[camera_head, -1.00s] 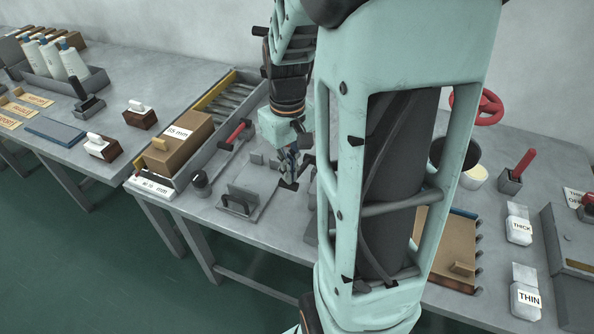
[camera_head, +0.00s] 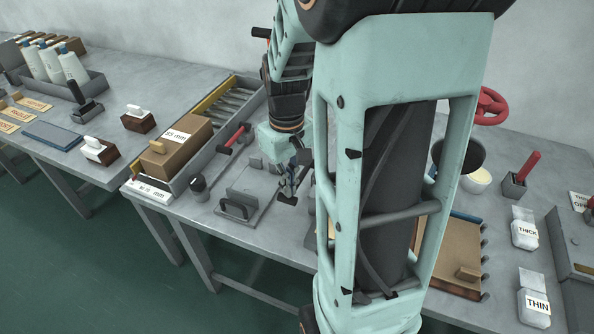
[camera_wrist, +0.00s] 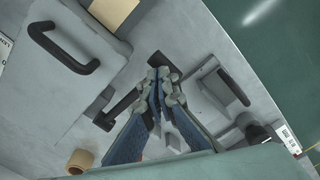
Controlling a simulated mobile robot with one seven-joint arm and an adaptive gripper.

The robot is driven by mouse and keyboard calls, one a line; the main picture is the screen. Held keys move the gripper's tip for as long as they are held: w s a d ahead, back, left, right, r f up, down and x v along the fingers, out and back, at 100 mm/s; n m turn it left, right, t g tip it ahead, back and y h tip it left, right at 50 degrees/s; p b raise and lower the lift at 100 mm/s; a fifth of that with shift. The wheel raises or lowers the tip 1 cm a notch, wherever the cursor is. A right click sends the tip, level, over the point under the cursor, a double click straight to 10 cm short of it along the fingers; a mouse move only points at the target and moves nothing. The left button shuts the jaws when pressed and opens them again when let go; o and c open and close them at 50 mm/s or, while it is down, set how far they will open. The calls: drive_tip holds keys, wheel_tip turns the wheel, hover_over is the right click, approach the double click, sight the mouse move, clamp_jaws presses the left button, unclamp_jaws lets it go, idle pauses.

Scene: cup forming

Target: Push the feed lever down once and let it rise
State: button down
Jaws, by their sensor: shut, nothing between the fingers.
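My gripper (camera_head: 290,190) points down over the middle of the bench, its fingers closed together and empty. In the wrist view the gripper (camera_wrist: 160,78) is beside a dark bar with a cross end (camera_wrist: 120,108), which looks like the feed lever. In the head view a dark flat end (camera_head: 287,199) shows right at the fingertips. I cannot tell whether the fingers touch it. The base of this lever is partly hidden by my arm and fingers.
A grey plate with a black handle (camera_head: 237,209) lies just left of my gripper. A grey block with a black handle (camera_wrist: 65,48) is on its other side. A red-handled tool (camera_head: 235,137) and a cardboard box (camera_head: 182,143) are further left. My arm hides the bench's middle right.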

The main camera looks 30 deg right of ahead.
wheel_tip(320, 180, up, 10)
drive_tip(key=p, duration=0.8)
drive_tip(key=shift+r, duration=0.25)
